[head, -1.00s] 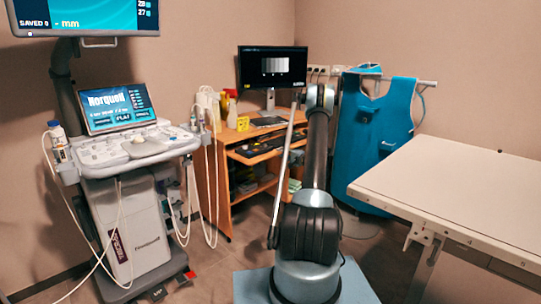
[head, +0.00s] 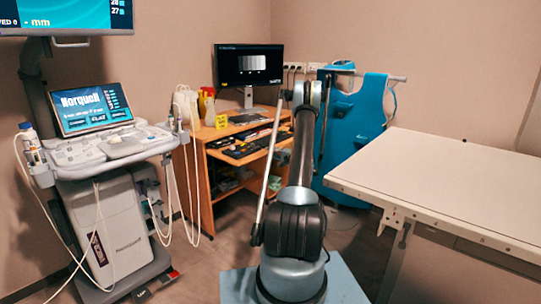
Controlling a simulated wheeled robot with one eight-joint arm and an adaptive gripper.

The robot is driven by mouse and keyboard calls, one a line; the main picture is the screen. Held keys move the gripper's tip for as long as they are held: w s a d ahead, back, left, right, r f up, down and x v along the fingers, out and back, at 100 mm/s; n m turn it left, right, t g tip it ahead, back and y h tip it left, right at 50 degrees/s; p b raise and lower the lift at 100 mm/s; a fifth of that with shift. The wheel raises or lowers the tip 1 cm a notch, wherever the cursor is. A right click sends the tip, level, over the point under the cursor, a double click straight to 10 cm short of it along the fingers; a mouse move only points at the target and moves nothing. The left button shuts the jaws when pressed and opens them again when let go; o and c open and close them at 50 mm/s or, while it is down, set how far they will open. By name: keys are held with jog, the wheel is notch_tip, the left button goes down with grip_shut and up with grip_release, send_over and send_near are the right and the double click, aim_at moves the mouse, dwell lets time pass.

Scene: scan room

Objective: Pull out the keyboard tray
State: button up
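The keyboard tray (head: 232,162) is a wooden shelf under the top of the wooden desk (head: 206,195), left of my arm in the head view. A dark keyboard (head: 240,151) and other small dark items lie on it. Its front edge shows below the desktop; how far it is drawn out is hard to tell. My arm rises in the middle of the view and covers the area just right of the desk. My gripper cannot be made out behind the arm links.
A monitor (head: 248,66) and yellow items (head: 221,121) stand on the desk. An ultrasound cart (head: 118,225) with hanging cables (head: 187,190) is at left. A white table (head: 440,180) fills the right. Blue aprons (head: 352,130) hang behind my arm. Some floor before the desk is clear.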

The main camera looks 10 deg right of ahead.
jog(key=shift+o, duration=0.8)
jog(key=shift+a, duration=0.15)
jog(key=shift+s, duration=0.15)
jog(key=v, duration=1.2)
jog(key=shift+w, duration=0.2)
